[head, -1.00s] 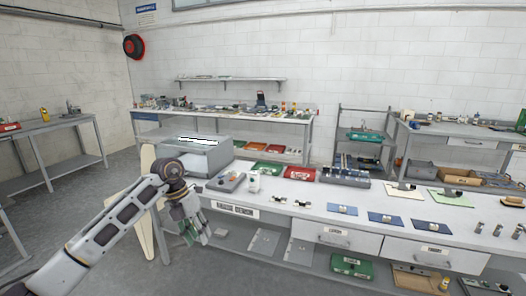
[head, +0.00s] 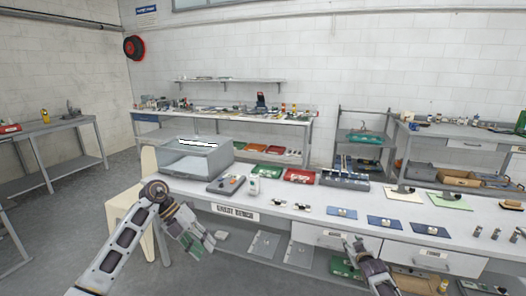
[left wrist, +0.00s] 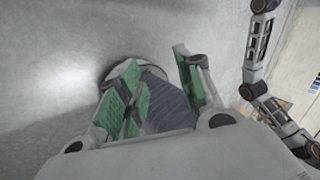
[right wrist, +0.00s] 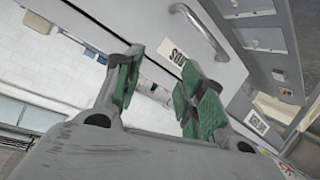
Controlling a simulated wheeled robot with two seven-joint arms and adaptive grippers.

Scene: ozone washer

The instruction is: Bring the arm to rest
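My left gripper (head: 203,243) hangs low in front of the bench's left end, pointing down and right. In the left wrist view its green-padded fingers (left wrist: 160,90) stand apart with nothing between them, over grey floor. My right gripper (head: 352,243) is in front of the bench drawers, pointing up toward the bench edge. In the right wrist view its fingers (right wrist: 163,90) are apart and empty, with a drawer front behind them. A grey box-shaped machine (head: 212,149) sits on the bench's left end, clear of both grippers.
The long white bench (head: 290,222) holds a red tray (head: 299,176), blue plates (head: 385,222) and small parts. A drawer handle (right wrist: 200,32) is close to the right gripper. A cream panel (head: 140,215) stands beside my left arm. Open floor lies at left.

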